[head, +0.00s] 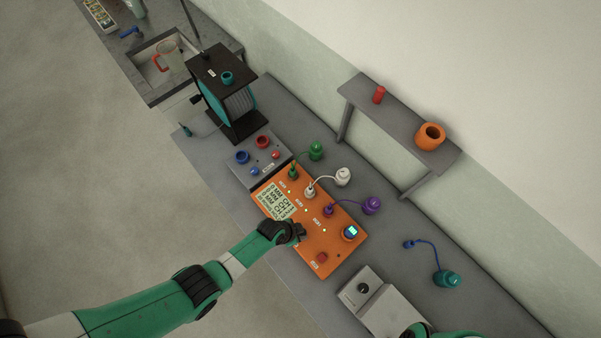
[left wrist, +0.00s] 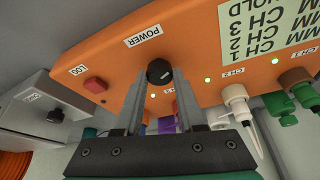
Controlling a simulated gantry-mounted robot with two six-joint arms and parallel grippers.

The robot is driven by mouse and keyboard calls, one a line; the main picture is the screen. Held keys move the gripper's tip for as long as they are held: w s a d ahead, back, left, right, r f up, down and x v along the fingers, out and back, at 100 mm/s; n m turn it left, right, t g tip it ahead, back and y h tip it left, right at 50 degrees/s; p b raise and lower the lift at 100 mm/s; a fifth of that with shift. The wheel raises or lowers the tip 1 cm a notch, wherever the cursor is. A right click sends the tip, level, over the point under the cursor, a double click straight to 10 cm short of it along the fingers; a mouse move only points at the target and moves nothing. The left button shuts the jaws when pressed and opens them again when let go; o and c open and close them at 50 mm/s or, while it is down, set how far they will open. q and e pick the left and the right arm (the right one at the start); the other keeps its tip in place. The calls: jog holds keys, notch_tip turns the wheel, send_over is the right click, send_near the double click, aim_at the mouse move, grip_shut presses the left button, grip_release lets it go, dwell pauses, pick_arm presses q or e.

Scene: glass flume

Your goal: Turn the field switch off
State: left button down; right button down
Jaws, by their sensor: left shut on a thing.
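My left gripper (head: 297,232) is at the near long side of the orange instrument box (head: 311,256). In the left wrist view its fingers (left wrist: 159,82) are shut on a round black knob (left wrist: 159,71) beside a label reading POWER (left wrist: 145,36). No label reading FIELD is legible. A grey box (head: 393,311) with a black knob (head: 363,288) stands to the right of the orange box. It also shows in the left wrist view (left wrist: 42,97) with its knob (left wrist: 55,116); its small label is unreadable. My right gripper is not in view.
The orange box carries a red LOG button (left wrist: 96,85), a display (head: 278,203) and several plugs with cables. A teal-ended cable (head: 447,278) lies behind the grey box. A shelf (head: 395,118) holds an orange ring (head: 430,136).

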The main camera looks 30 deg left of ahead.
pick_arm(q)
jog(key=n+y, duration=0.1)
jog(key=n, duration=0.1)
jog(key=shift+d+n, duration=0.15)
jog(key=shift+n, duration=0.25)
jog(key=shift+f+n+t+y, duration=0.1)
jog(key=shift+n+t+y, duration=0.3)
jog(key=shift+n, duration=0.5)
jog(key=n+y+b, duration=0.1)
jog(key=n, duration=0.3)
jog(key=shift+d+n+y+b, duration=0.15)
jog(key=shift+n+y+b, duration=0.15)
jog(key=shift+y+b, duration=0.1)
jog(key=shift+n+y, duration=0.3)
jog(key=shift+n, duration=0.5)
jog(key=shift+n+g+y, duration=0.3)
jog(key=shift+n+g, duration=0.1)
jog(key=shift+n, duration=0.7)
jog(key=c, duration=0.5)
grip_release()
